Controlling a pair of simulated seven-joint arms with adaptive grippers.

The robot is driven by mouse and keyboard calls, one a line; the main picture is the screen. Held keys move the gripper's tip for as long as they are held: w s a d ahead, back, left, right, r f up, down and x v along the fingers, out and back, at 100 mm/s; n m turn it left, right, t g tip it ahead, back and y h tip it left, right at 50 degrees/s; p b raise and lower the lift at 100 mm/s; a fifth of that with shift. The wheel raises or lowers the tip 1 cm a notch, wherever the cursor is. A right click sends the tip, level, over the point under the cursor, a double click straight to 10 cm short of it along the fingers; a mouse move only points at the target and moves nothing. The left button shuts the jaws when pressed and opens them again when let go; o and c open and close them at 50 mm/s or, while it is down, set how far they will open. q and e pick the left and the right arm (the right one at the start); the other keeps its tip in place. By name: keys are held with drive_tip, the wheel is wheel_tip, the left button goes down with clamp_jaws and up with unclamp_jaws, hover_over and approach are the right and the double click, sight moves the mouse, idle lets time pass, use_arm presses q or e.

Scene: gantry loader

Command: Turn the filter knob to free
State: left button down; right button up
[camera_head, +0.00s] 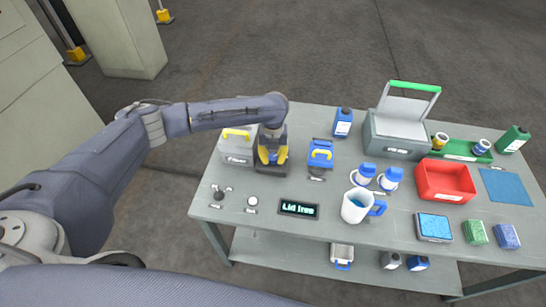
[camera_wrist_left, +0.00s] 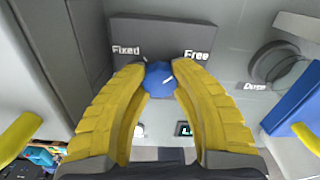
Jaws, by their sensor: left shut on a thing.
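My left gripper (camera_head: 271,156) is at the back left of the table. In the left wrist view its two yellow fingers (camera_wrist_left: 160,88) are shut on the blue filter knob (camera_wrist_left: 158,77), one finger on each side. The knob sits on a dark panel (camera_wrist_left: 165,32) with the white words "Fixed" on the left and "Free" on the right. My right gripper is not in view.
A grey box with a yellow handle (camera_head: 238,135) stands close left of the gripper, and a blue-lidded unit (camera_head: 320,153) close right. A small display (camera_head: 299,208) in front appears to read "Lid free". A jug (camera_head: 356,206) and a red bin (camera_head: 444,182) stand further right.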

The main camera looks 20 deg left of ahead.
sight(273, 157)
use_arm(q)
drive_tip(key=c, duration=0.9)
unclamp_jaws()
drive_tip(key=shift+c, duration=0.2)
wheel_tip(273, 157, up, 12)
